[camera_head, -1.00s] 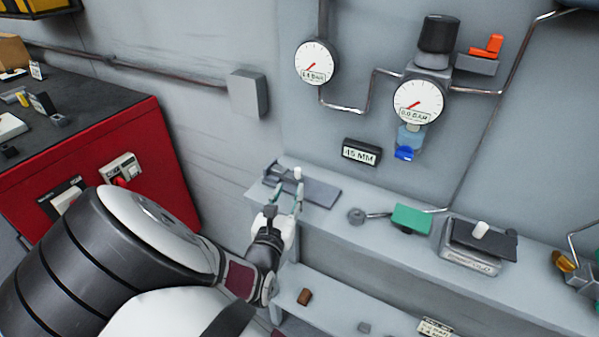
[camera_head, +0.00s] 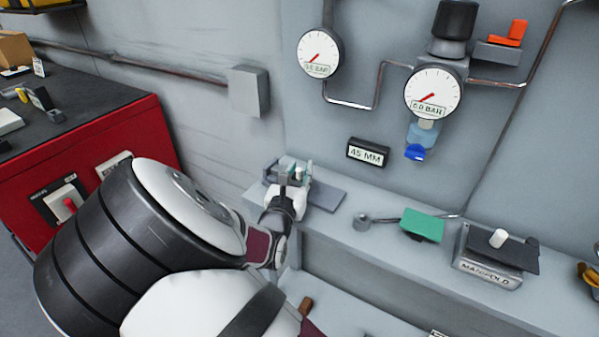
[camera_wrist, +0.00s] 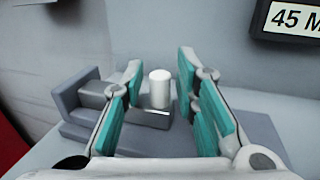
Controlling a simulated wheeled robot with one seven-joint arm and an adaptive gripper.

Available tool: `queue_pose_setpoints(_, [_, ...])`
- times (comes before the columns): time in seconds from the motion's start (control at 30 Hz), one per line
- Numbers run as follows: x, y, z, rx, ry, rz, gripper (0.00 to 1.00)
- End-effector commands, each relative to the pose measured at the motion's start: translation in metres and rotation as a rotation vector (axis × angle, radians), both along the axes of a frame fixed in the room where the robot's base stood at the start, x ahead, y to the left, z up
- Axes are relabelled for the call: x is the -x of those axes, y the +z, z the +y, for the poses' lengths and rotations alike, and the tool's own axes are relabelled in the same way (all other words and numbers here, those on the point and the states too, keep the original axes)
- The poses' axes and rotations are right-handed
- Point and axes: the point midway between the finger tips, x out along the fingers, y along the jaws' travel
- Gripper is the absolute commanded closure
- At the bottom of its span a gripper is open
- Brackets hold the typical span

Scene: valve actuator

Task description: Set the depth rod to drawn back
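The depth rod fixture (camera_head: 322,194) is a grey slide on the shelf below the wall. In the wrist view its grey base (camera_wrist: 254,138) runs left to right, with a raised end block at the left. A white upright knob (camera_wrist: 160,88) stands on a small dark carriage (camera_wrist: 150,118). My gripper (camera_wrist: 157,84) is open, its teal-padded fingers on either side of the knob with gaps showing. In the head view my gripper (camera_head: 289,172) is at the fixture and partly hides it. A display (camera_head: 367,153) above reads 45 MM.
On the shelf to the right are a green-handled lever (camera_head: 422,225) and a manifold block (camera_head: 488,262) with a white knob. Two gauges (camera_head: 319,54) (camera_head: 432,93) and pipes are on the wall. A red cabinet (camera_head: 140,130) stands at left.

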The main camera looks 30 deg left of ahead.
Motion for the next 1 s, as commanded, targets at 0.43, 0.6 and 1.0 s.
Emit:
queue_pose_setpoints(0.43, [0.001, 0.0, -0.02, 0.004, -0.005, 0.001, 1.0])
queue_pose_setpoints(0.6, [0.003, -0.001, -0.038, 0.003, -0.002, 0.002, 1.0])
queue_pose_setpoints(1.0, [0.003, -0.002, -0.041, 0.004, -0.005, 0.003, 0.66])
